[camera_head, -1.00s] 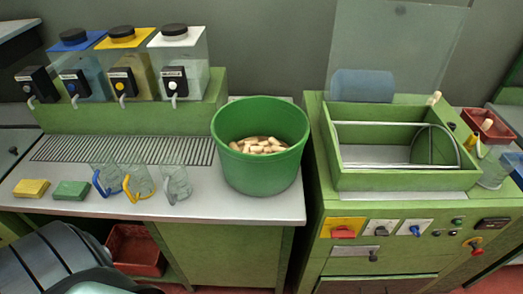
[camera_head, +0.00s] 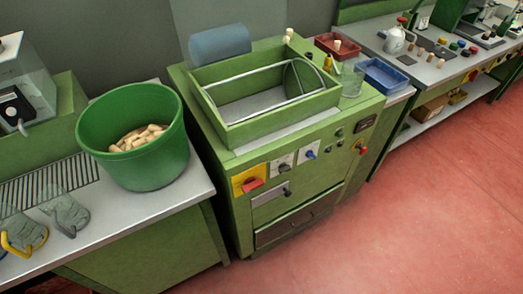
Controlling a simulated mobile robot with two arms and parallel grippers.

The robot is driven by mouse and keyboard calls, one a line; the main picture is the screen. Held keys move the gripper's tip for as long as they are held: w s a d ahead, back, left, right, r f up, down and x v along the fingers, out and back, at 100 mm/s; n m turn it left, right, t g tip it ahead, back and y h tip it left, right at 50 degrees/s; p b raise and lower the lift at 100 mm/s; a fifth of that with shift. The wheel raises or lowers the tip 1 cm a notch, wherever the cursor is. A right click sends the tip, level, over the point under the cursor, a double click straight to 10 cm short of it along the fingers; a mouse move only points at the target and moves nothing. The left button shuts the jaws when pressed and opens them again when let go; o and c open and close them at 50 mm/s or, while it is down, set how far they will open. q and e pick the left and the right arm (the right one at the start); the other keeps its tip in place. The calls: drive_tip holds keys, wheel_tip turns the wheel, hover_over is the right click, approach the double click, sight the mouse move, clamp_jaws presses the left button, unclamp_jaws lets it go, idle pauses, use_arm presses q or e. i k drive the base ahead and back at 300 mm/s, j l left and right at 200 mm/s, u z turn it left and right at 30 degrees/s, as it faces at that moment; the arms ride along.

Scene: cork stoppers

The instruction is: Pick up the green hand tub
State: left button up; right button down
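The green hand tub (camera_head: 140,166) stands upright on the grey counter (camera_head: 185,196), left of the green machine, in the head view. It is round and open at the top, and holds a heap of pale cork stoppers (camera_head: 137,138). Its whole front shows and nothing grips it. Neither of my grippers shows in this view.
The green machine (camera_head: 236,146) with an open box top stands right of the tub. Glass jugs (camera_head: 66,213) sit at the counter's left. A red tray (camera_head: 337,47) and a blue tray (camera_head: 385,75) lie further right. The red floor (camera_head: 400,215) at the right is clear.

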sight(136, 132)
drive_tip(key=i+u, duration=0.1)
drive_tip(key=u, duration=0.25)
drive_tip(key=i+u, duration=0.1)
drive_tip(key=u, duration=0.25)
drive_tip(key=i+l+u, duration=0.1)
drive_tip(key=u, duration=0.25)
